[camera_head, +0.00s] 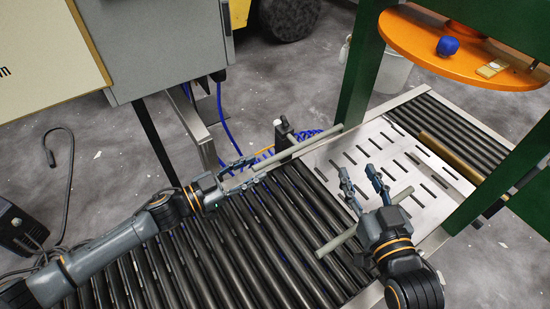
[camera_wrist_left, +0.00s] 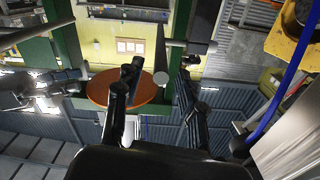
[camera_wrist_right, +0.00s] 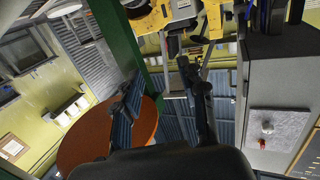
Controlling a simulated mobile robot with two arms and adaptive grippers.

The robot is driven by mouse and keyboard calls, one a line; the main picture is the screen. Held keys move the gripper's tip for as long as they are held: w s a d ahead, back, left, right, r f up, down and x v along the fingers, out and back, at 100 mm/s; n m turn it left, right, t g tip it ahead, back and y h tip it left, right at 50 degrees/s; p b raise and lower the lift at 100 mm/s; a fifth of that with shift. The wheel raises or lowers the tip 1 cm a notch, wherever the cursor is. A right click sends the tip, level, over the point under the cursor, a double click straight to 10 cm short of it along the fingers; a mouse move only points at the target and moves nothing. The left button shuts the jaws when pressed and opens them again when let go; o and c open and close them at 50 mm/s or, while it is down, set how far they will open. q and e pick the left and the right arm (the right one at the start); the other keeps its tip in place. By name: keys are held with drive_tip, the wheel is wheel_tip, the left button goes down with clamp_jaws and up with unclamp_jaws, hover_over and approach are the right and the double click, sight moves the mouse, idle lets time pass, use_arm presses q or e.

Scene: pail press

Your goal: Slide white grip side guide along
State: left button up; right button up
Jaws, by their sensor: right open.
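A black post with a white grip (camera_head: 279,124) stands at the far side of the roller conveyor in the head view. A pale side guide rail (camera_head: 305,146) runs beside it, from the rollers to the slotted metal plate. My left gripper (camera_head: 252,168) is open, its fingers near the rail's left end; I cannot tell whether they touch it. The open fingers also show in the left wrist view (camera_wrist_left: 159,72). A second pale rail (camera_head: 340,239) lies on the near side. My right gripper (camera_head: 362,177) is open and empty above the plate, past that rail.
The slotted plate (camera_head: 345,160) lies between the conveyor rollers (camera_head: 220,255) and further rollers at right. Green press columns (camera_head: 361,70) and an orange disc (camera_head: 425,52) stand at the back right. A grey cabinet (camera_head: 160,50) is at the back left.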

sight(275, 157)
use_arm(q)
drive_tip(key=b+x, duration=0.1)
drive_tip(key=x, duration=0.5)
drive_tip(key=shift+w+d, duration=0.4)
drive_tip(key=shift+d, duration=0.05)
use_arm(e)
wheel_tip(275, 157, up, 6)
drive_tip(key=t+y, duration=0.1)
drive_tip(key=t, duration=0.3)
drive_tip(key=shift+s+a+r, duration=0.2)
drive_tip(key=shift+a, duration=0.2)
use_arm(q)
clamp_jaws()
